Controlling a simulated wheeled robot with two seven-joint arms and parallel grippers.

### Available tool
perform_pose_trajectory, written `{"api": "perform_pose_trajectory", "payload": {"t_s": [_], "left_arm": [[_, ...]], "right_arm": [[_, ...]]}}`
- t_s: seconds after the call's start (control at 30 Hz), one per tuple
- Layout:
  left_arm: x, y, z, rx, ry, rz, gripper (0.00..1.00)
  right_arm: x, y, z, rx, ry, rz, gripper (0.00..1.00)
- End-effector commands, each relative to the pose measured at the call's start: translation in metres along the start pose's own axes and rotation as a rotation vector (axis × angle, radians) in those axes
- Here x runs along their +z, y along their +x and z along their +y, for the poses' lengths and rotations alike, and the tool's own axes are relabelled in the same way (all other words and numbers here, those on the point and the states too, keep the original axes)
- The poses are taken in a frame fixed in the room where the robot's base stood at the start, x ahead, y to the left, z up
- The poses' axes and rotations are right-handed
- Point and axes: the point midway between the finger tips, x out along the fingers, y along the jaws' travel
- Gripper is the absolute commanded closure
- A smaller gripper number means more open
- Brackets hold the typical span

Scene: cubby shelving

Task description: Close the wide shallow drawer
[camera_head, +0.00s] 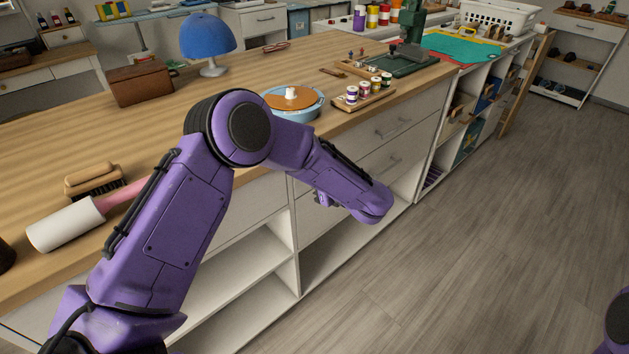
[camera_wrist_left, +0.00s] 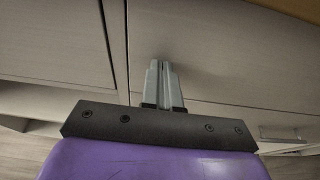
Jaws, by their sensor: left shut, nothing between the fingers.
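White drawer fronts sit under the wooden counter in the head view. A wide, low front (camera_head: 252,205) runs left of the stacked drawers (camera_head: 388,150), partly hidden behind my left arm. I cannot tell for sure which is the wide shallow drawer, or how far it stands out. My left gripper (camera_head: 321,200) is mostly hidden under its wrist, low beside the fronts. In the left wrist view my left gripper (camera_wrist_left: 163,68) is shut and empty, its fingertips close to a pale front (camera_wrist_left: 225,55); contact is unclear. My right gripper is out of view.
The counter (camera_head: 215,105) holds a blue lamp (camera_head: 207,37), a brown box (camera_head: 140,83), a blue basin (camera_head: 293,103), a tray of small jars (camera_head: 364,95), a brush (camera_head: 93,180) and a lint roller (camera_head: 65,222). Open shelves lie below. The floor (camera_head: 480,220) at right is clear.

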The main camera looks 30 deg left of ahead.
Motion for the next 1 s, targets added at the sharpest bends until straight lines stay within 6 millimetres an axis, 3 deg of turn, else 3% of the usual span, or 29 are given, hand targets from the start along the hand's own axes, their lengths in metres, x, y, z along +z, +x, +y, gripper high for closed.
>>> {"api": "perform_pose_trajectory", "payload": {"t_s": [0.23, 0.37, 0.53, 0.8, 1.0], "left_arm": [[0.007, 0.006, 0.001, 0.008, -0.012, -0.012, 1.00], [0.004, -0.003, -0.001, 0.005, -0.012, -0.013, 1.00], [-0.012, -0.044, -0.006, -0.002, -0.003, -0.010, 1.00], [-0.012, -0.117, -0.006, -0.003, 0.000, -0.008, 1.00], [-0.011, -0.139, -0.006, 0.000, 0.000, -0.006, 1.00]], "right_arm": [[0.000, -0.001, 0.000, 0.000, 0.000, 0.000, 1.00], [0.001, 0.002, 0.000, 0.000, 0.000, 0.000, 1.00], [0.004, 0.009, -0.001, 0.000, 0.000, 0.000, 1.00], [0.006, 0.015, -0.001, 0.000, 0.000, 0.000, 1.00], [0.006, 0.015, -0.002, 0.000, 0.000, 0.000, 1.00]]}}
